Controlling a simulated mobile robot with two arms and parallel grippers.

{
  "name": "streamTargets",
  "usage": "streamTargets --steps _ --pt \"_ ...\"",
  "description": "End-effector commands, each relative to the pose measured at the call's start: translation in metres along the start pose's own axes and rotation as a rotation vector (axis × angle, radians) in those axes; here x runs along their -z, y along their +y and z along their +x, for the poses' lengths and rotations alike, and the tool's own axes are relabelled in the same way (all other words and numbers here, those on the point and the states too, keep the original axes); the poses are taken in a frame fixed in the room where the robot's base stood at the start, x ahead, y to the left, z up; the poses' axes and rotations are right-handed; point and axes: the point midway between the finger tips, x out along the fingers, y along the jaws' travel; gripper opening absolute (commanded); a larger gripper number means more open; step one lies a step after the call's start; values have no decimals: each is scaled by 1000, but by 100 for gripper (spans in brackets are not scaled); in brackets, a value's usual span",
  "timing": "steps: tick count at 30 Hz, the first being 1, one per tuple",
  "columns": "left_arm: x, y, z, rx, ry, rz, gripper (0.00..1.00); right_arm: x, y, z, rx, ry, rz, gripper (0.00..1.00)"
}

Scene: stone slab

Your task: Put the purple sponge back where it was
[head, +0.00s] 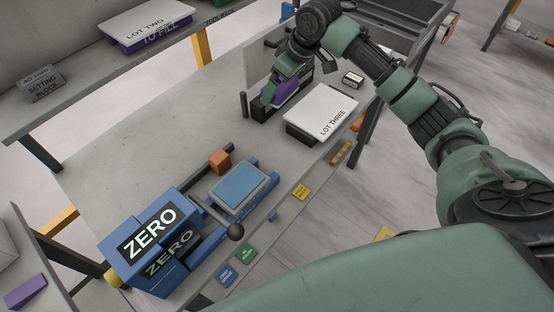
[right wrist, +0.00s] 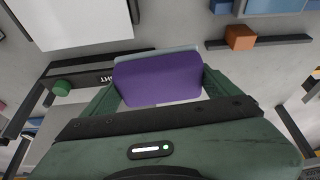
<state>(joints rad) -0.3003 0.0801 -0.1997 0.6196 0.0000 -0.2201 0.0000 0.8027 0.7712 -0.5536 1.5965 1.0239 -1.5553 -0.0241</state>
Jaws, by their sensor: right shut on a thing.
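The purple sponge (head: 288,94) is held between the fingers of my right gripper (head: 278,94), at the far end of the stone slab (head: 150,165). In the right wrist view the purple sponge (right wrist: 158,80) fills the space between the two green fingers, with a thin pale blue-grey layer along its far edge. In the head view the sponge is over or beside a dark stand (head: 262,111); I cannot tell whether it touches it. My left gripper is not in view.
A white-topped box marked LOT THREE (head: 320,110) stands right of the gripper. An orange block (head: 220,160), a blue pad on a blue holder (head: 238,188) and blue ZERO boxes (head: 150,235) stand nearer. A shelf (head: 100,85) runs along the left. The slab's middle is clear.

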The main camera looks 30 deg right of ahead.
Motion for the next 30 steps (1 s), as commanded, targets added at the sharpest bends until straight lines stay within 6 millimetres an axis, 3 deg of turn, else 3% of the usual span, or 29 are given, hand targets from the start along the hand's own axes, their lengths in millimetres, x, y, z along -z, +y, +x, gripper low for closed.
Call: streamTargets --steps 1,3,8,11,14,24,30 --pt "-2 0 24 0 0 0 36 -3 -11 4 26 6 -70 58" --pt "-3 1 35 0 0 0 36 -5 -25 -4 61 5 -155 58" --pt "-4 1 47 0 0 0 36 -9 -44 -17 114 2 -275 58" --pt "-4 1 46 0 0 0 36 -13 -48 -14 127 -2 -300 58" --pt "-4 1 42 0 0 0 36 -22 -49 2 132 -6 -303 58" --pt "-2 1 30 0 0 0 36 -56 -49 86 131 -5 -300 58" --pt "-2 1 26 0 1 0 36 -68 -48 116 128 0 -300 58"
